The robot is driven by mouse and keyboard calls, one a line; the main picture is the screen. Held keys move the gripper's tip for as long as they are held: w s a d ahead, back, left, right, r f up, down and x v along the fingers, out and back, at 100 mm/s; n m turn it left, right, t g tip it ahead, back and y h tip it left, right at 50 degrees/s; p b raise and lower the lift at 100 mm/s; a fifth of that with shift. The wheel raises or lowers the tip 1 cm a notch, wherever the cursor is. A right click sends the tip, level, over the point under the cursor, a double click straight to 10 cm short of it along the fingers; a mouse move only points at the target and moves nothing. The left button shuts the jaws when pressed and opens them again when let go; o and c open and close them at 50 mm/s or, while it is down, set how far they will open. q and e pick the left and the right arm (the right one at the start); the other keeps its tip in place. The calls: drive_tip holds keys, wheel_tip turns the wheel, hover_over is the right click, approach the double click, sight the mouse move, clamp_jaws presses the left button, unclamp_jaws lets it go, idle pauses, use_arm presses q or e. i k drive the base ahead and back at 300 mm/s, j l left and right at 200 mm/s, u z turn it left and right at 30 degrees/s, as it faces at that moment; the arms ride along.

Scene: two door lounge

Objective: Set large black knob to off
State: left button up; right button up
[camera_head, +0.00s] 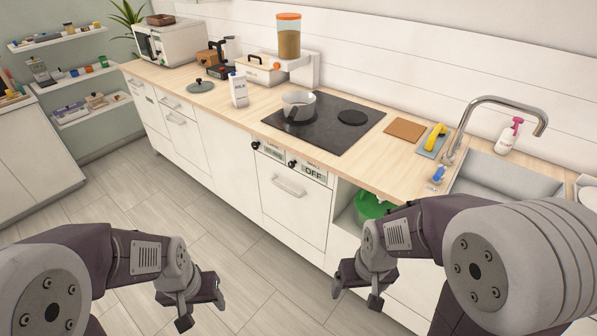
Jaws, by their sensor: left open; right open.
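Two black knobs sit on the white front panel below the cooktop. The left knob (256,145) is beside a small label that I cannot read clearly. The right knob (292,164) is beside a label (313,173) that shows "OFF". I cannot tell which knob is the larger one, or where their pointers stand. My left gripper (203,306) is open and empty, low in front of the cabinets over the floor. My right gripper (354,288) is open and empty, below and to the right of the knobs. Both grippers are well apart from the knobs.
A pot (298,106) stands on the black cooktop (335,135). A milk carton (239,91) stands left of it. Below the knobs is a drawer handle (288,187). A green bin (371,204) sits in an open compartment. The floor (200,215) in front is clear.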

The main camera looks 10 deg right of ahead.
sight(255, 144)
drive_tip(key=i+j+z, duration=0.1)
drive_tip(key=i+j, duration=0.35)
drive_tip(key=i+j+z, duration=0.1)
drive_tip(key=i+j, duration=0.75)
drive_tip(key=j, duration=0.2)
drive_tip(key=i+j+z, duration=0.15)
drive_tip(key=i+j, duration=0.25)
drive_tip(key=j, duration=0.1)
